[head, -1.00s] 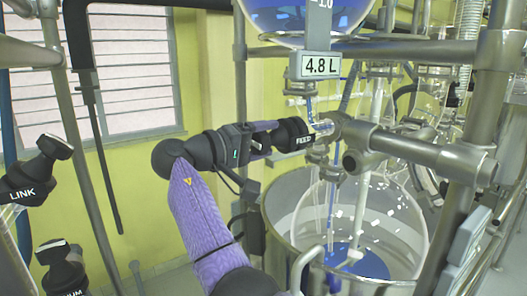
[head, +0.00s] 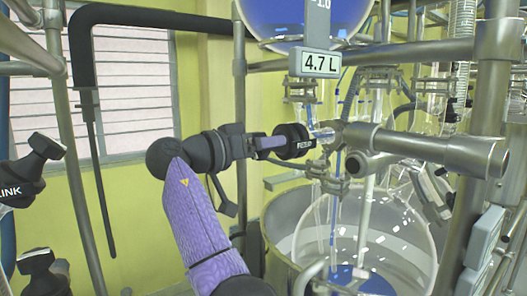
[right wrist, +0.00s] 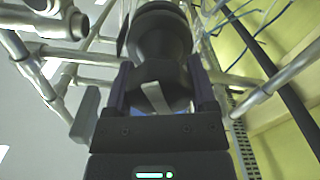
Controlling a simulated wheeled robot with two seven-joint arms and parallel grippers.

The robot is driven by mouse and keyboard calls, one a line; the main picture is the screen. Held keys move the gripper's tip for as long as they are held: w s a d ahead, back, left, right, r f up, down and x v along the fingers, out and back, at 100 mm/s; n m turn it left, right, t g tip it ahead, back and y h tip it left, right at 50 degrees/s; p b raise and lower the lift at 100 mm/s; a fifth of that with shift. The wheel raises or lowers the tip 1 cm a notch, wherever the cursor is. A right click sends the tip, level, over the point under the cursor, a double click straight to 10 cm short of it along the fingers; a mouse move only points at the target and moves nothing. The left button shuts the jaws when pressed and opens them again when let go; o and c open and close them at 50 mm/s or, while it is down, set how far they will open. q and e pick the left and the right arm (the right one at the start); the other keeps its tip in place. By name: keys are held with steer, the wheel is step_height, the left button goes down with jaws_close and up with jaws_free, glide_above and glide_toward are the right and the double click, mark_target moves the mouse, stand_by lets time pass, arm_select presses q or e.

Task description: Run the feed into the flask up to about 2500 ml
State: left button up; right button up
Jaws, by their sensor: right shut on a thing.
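My right gripper (head: 270,143) is shut on the black FEED knob (head: 297,140), whose label is turned and partly hidden. In the right wrist view the knob (right wrist: 160,35) sits between the two fingers (right wrist: 160,88). Above it hangs a round glass vessel (head: 305,16) of blue liquid; its display (head: 320,64) reads 4.7 L. Blue shows in the thin tube below the knob's fitting. The large clear glass flask (head: 405,215) stands low inside a metal pot, with blue liquid (head: 358,276) at its bottom. Its level marks are not readable.
Metal frame pipes (head: 420,146) cross at the right near the FEED knob. The metal pot (head: 285,215) surrounds the flask.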

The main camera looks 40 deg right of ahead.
steer(key=m+b, duration=0.1)
steer(key=m, duration=0.6)
steer(key=shift+f+m+b, duration=0.2)
steer(key=shift+m+b, duration=0.2)
steer(key=shift+m, duration=0.3)
